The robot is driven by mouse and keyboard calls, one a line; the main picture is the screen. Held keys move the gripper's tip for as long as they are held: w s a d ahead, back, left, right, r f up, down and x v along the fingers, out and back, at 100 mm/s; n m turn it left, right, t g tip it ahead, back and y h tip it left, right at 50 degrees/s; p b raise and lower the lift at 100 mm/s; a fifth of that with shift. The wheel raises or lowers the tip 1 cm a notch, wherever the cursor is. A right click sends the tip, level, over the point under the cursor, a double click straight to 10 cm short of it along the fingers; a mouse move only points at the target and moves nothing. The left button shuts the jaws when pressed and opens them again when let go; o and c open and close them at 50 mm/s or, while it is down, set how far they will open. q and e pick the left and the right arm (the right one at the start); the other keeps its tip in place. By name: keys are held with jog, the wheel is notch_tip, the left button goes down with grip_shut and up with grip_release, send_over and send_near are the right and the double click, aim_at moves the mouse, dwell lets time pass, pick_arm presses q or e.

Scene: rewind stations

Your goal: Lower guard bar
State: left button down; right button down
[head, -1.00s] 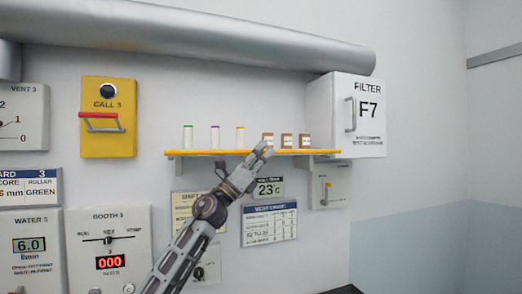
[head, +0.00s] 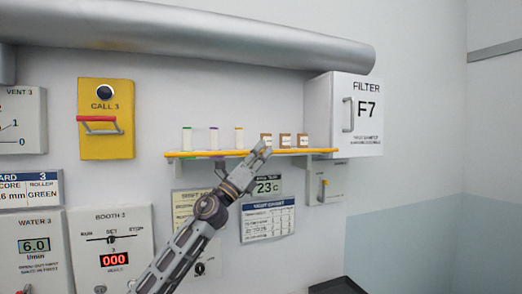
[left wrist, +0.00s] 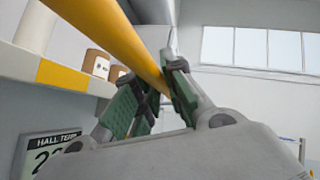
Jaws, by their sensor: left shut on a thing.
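The guard bar (head: 199,154) is a long yellow bar running level along the front of a wall shelf, just below the bases of the items there. My left gripper (head: 263,147) reaches up from below and is at the bar, right of its middle. In the left wrist view the yellow bar (left wrist: 128,42) passes between the two green-padded fingers (left wrist: 152,97), which are shut on it. There the bar stands apart from the white shelf edge with its yellow patch (left wrist: 62,75). My right gripper is not in view.
On the shelf stand several white spools, one with a green top (head: 187,138), and several brown-and-white items (head: 285,140). A white filter cabinet (head: 343,115) adjoins the right end. A thick grey pipe (head: 200,32) runs above. A temperature display (head: 267,185) hangs below.

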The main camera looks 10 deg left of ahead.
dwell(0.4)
pick_arm(q)
jog(key=c, duration=1.5)
grip_release()
jog(key=shift+a, duration=0.1)
jog(key=shift+v, duration=5.95)
